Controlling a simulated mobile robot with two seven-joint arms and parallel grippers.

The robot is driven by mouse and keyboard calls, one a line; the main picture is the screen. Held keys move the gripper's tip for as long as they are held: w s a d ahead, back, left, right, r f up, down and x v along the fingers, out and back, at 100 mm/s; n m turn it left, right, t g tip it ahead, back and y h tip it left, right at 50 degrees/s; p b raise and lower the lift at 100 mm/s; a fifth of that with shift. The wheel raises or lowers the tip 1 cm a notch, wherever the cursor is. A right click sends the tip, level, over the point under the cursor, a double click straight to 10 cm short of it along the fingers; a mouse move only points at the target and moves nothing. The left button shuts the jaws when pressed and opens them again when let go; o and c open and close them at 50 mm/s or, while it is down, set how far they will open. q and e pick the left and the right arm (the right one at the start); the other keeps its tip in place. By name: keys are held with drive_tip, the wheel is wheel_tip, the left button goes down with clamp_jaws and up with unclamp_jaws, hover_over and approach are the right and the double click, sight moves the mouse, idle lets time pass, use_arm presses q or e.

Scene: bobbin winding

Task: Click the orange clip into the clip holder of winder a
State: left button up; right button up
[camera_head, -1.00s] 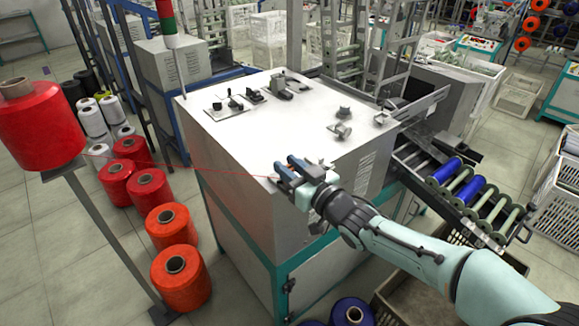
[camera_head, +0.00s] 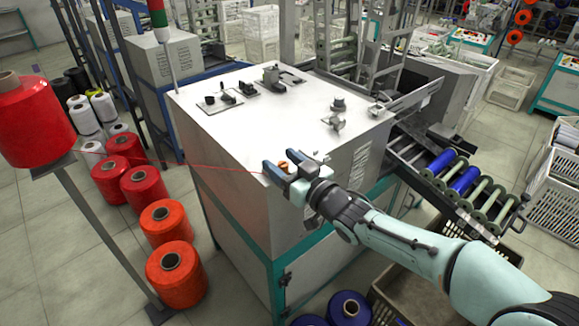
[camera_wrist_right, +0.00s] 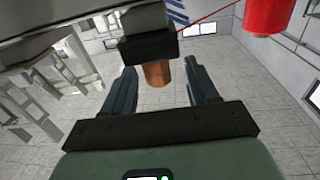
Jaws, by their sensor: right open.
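The orange clip (camera_head: 284,167) shows between the fingertips of my right gripper (camera_head: 282,169), beside the upper front corner of the white-topped winder (camera_head: 240,122). In the right wrist view the clip (camera_wrist_right: 158,74) sits against a dark block (camera_wrist_right: 150,47), which looks like the clip holder. My right gripper (camera_wrist_right: 163,88) is open, with a blue finger on each side of the clip and visible gaps to it. Whether the clip is fully seated in the holder cannot be told. My left gripper is not in view.
A red thread (camera_head: 215,169) runs from the large red spool (camera_head: 35,125) on its stand to the clip area. Red and orange spools (camera_head: 177,276) stand on the floor at left. A roller rack with blue bobbins (camera_head: 440,165) is at right.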

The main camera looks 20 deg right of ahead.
drive_tip(key=shift+s, duration=0.15)
drive_tip(key=v, duration=1.3)
drive_tip(key=w+a+f+m+g+h+p, duration=0.1)
drive_tip(key=w+f+m+g, duration=0.1)
drive_tip(key=f, duration=0.7)
drive_tip(key=w+f+m+g+p, duration=0.1)
drive_tip(key=w+f+g+p, duration=0.15)
drive_tip(key=f, duration=0.75)
drive_tip(key=s+a+f+m+g, duration=0.25)
drive_tip(key=f+g, duration=0.25)
drive_tip(key=f, duration=0.9)
use_arm(q)
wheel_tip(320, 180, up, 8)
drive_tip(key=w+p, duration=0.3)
drive_tip(key=shift+p, duration=0.4)
use_arm(e)
drive_tip(key=s+a+f+g, duration=0.4)
drive_tip(key=s+f, duration=0.4)
drive_tip(key=s, duration=0.3)
drive_tip(key=s+a+f+m+g, duration=0.1)
drive_tip(key=s+a+f+g, duration=0.4)
drive_tip(key=s+f, duration=0.4)
drive_tip(key=s, duration=0.3)
drive_tip(key=shift+s+a, duration=0.3)
